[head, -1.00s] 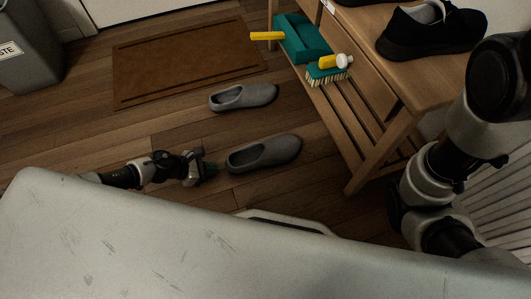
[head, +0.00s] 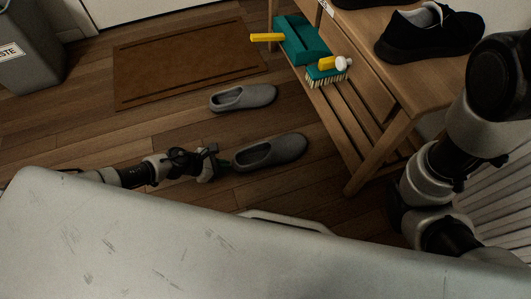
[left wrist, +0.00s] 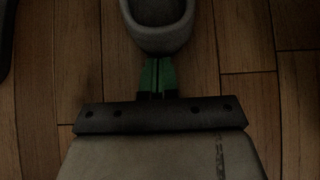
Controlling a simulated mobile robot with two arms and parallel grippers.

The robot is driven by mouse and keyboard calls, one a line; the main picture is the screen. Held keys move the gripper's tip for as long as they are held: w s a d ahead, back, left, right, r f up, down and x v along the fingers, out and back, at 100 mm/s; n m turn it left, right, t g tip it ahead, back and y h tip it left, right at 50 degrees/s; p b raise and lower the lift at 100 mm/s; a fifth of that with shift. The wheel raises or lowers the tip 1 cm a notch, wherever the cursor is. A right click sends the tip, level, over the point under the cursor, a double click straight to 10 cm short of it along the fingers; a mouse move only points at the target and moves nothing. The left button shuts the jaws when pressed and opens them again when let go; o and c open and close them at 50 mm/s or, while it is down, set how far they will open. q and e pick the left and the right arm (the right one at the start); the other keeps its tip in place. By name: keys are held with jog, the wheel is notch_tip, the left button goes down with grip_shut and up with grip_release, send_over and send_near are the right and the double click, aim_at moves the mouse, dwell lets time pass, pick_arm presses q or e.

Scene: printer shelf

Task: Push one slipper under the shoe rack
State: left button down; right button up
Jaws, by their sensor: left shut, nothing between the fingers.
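Two grey slippers lie on the wood floor in the head view. The nearer slipper (head: 272,152) points its toe right toward the shoe rack. The farther slipper (head: 243,97) lies beyond it, toward the mat. The wooden shoe rack (head: 392,135) stands to their right. My left gripper (head: 224,164) is shut and empty, low at the nearer slipper's heel. In the left wrist view, the green fingertips (left wrist: 158,76) are together right behind the slipper's heel (left wrist: 160,37); they look touching or nearly so. My right arm shows at the right, but its gripper is out of view.
A teal dustpan (head: 301,40) and a scrub brush (head: 327,71) lie on the rack's lower shelf. Black shoes (head: 431,32) sit on top. A brown mat (head: 187,62) and a grey bin (head: 29,45) are farther back. A rack leg (head: 366,163) stands near the slipper's right.

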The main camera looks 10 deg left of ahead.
aim_at(267, 152)
pick_arm(q)
jog(key=shift+w+d, duration=0.4)
jog(key=shift+d, duration=0.3)
jog(key=shift+w+d, duration=0.4)
jog(key=shift+d, duration=0.25)
jog(key=shift+w+d+p, duration=0.25)
jog(key=shift+w+d, duration=0.35)
jog(key=shift+d, duration=0.35)
jog(key=shift+w+d+p, duration=0.2)
jog(key=shift+w+d, duration=0.4)
jog(key=shift+d, duration=0.35)
jog(key=shift+w+d, duration=0.35)
jog(key=shift+d, duration=0.2)
jog(key=shift+w+d, duration=0.3)
jog(key=shift+d, duration=0.2)
jog(key=shift+w+d, duration=0.6)
jog(key=shift+d, duration=0.3)
jog(key=shift+w+d, duration=0.6)
jog(key=shift+d, duration=0.3)
jog(key=shift+w+d+b, duration=0.2)
jog(key=shift+w+d, duration=0.2)
jog(key=shift+d, duration=0.2)
jog(key=shift+w+d+b, duration=0.15)
jog(key=shift+w+d, duration=0.2)
jog(key=shift+d, duration=0.2)
